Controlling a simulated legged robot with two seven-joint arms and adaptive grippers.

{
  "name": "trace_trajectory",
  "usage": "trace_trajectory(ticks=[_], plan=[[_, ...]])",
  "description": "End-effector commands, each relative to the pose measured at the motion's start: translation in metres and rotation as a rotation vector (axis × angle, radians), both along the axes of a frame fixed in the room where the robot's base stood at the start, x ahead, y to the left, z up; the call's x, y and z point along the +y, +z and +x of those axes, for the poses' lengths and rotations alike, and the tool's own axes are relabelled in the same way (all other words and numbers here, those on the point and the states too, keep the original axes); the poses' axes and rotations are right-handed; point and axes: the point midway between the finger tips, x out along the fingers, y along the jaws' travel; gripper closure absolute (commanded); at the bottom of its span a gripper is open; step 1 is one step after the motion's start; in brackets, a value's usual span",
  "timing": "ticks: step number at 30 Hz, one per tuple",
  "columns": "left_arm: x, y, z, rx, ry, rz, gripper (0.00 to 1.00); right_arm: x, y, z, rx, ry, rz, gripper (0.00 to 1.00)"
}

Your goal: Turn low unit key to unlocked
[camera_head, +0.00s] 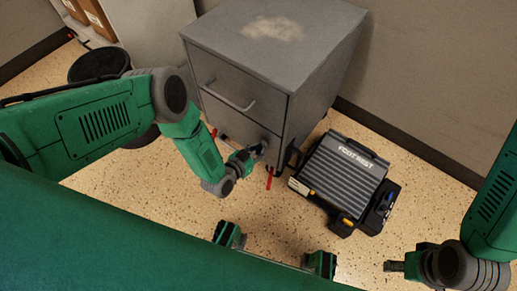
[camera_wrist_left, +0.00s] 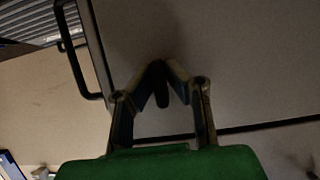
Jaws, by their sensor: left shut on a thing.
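The low unit (camera_head: 228,80) is a grey metal cabinet with a drawer handle (camera_head: 230,97) on its front. My left gripper (camera_head: 260,151) is at the lower right of that front. In the left wrist view its fingers (camera_wrist_left: 160,72) converge and are shut on a small dark piece (camera_wrist_left: 161,90), which looks like the key, against the cabinet face. The key's turn angle cannot be read, and the gripper covers it in the head view. My right gripper (camera_head: 393,266) is at the lower right, away from the cabinet, with its finger opening unclear.
A footrest (camera_head: 345,172) lies on a dark base right of the cabinet. Red pieces (camera_head: 269,178) show at the cabinet's bottom edge. A dark round bin or stool (camera_head: 98,64) stands left, behind my arm. Speckled floor (camera_head: 320,235) is open in front.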

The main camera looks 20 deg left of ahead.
Motion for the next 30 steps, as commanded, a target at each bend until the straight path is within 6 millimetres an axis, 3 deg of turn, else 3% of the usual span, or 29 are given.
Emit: trace_trajectory(ticks=[1, 2, 14, 17, 30], plan=[[0.001, -0.004, -0.003, 0.011, 0.001, 0.002, 0.79, 0.000, 0.000, 0.000, 0.000, 0.000, 0.000, 0.60], [0.001, -0.004, -0.003, 0.011, 0.001, 0.002, 0.70, 0.000, 0.000, 0.000, 0.000, 0.000, 0.000, 0.60], [0.002, 0.001, -0.005, 0.003, 0.000, 0.001, 0.70, 0.000, 0.000, -0.001, -0.002, 0.000, 0.000, 0.60], [0.005, 0.005, -0.014, 0.002, 0.000, 0.002, 0.70, 0.000, 0.001, -0.001, -0.002, 0.000, 0.000, 0.60], [0.033, 0.036, -0.090, 0.007, 0.001, 0.002, 0.70, 0.000, 0.001, -0.001, -0.003, 0.000, 0.000, 0.60]])
